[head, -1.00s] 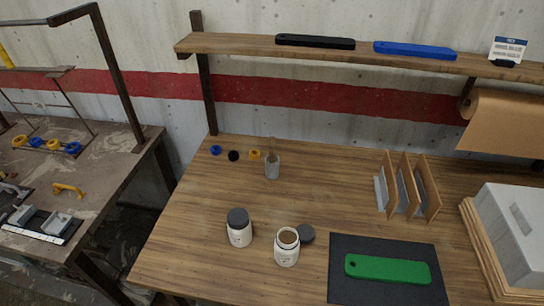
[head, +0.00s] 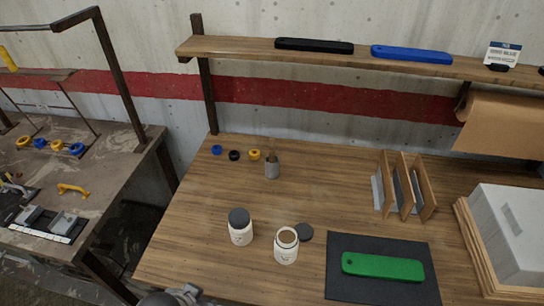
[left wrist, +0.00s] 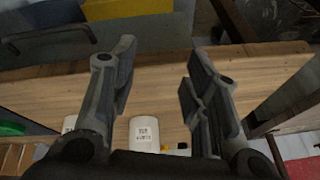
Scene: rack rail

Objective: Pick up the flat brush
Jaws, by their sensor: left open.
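A small grey cup (head: 272,170) stands near the back left of the wooden bench in the head view. A thin brownish handle (head: 270,146) sticks up from it. This may be the flat brush, but it is too small to make out bristles. Part of my left gripper (head: 172,298) shows at the bottom edge of the head view, in front of the bench and well short of the cup. In the left wrist view my left gripper (left wrist: 160,62) has its fingers wide apart with nothing between them. My right gripper is not in view.
A green bar (head: 383,267) lies on a dark mat (head: 335,288). Wooden dividers (head: 404,188) stand right. The bench middle is clear.

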